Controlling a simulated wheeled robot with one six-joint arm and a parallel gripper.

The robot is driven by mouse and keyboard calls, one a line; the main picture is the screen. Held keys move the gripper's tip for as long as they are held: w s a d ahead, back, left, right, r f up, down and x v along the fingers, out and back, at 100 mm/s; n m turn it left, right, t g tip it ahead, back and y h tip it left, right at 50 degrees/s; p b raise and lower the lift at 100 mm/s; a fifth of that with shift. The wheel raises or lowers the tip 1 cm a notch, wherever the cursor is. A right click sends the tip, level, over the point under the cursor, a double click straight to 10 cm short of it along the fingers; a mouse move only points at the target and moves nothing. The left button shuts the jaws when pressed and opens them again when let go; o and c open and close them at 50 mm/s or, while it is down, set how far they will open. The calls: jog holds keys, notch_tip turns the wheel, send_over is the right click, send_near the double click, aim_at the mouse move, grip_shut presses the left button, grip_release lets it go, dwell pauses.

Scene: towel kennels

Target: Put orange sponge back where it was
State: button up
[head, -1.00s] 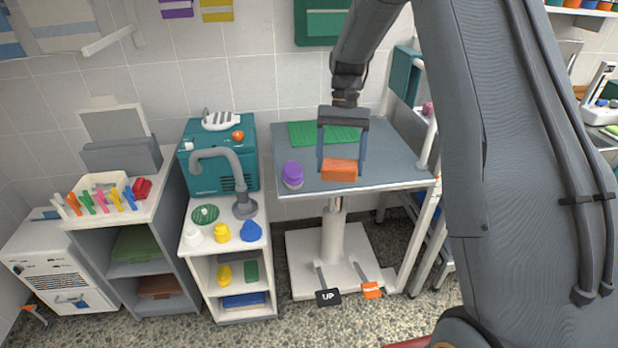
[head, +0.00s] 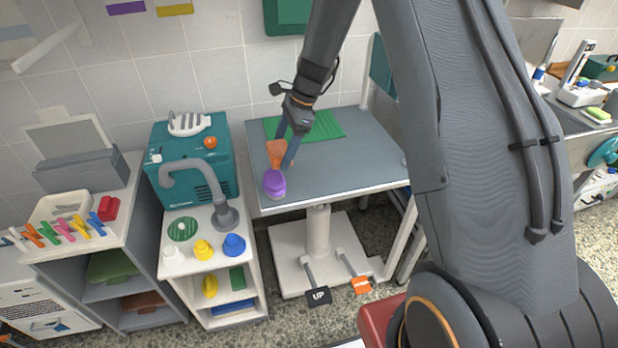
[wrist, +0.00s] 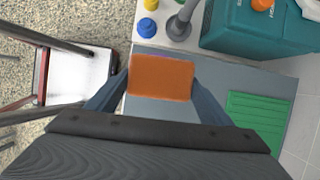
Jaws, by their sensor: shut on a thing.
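My gripper (head: 283,156) is shut on the orange sponge (head: 275,150), a small orange block. In the wrist view the sponge (wrist: 160,77) sits between both fingers, over the grey table. In the head view it is above the left part of the grey table top (head: 345,165), just behind a purple-topped container (head: 274,182). I cannot tell whether the sponge touches the table or the container.
A green mat (head: 325,125) lies at the back of the table. To the left, a white shelf unit (head: 205,262) carries a grey tap, yellow and blue items, and a teal machine (head: 185,150). The table's middle and right are clear.

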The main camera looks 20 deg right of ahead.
jog(key=m, duration=0.2)
jog(key=m+t+p, duration=0.1)
jog(key=m, duration=0.1)
jog(key=shift+w+r+t, duration=0.1)
jog(key=shift+t, duration=0.2)
jog(key=d+m+t+h+p, duration=0.2)
jog(key=m, duration=0.5)
jog(key=m+t+h+p, duration=0.1)
jog(key=m+h, duration=0.2)
jog(key=m, duration=0.4)
send_over(308, 182)
jog(key=s, duration=0.2)
jog(key=f, duration=0.1)
jog(key=f+b, duration=0.3)
jog(key=b, duration=0.1)
jog(key=f+b, duration=0.3)
jog(key=b, duration=0.2)
jog(key=f+b, duration=0.4)
jog(key=shift+w+f, duration=0.1)
jog(key=shift+w, duration=0.15)
jog(key=o, duration=1)
jog(key=shift+f+b, duration=0.1)
jog(key=shift+b, duration=0.2)
jog(key=shift+r, duration=0.2)
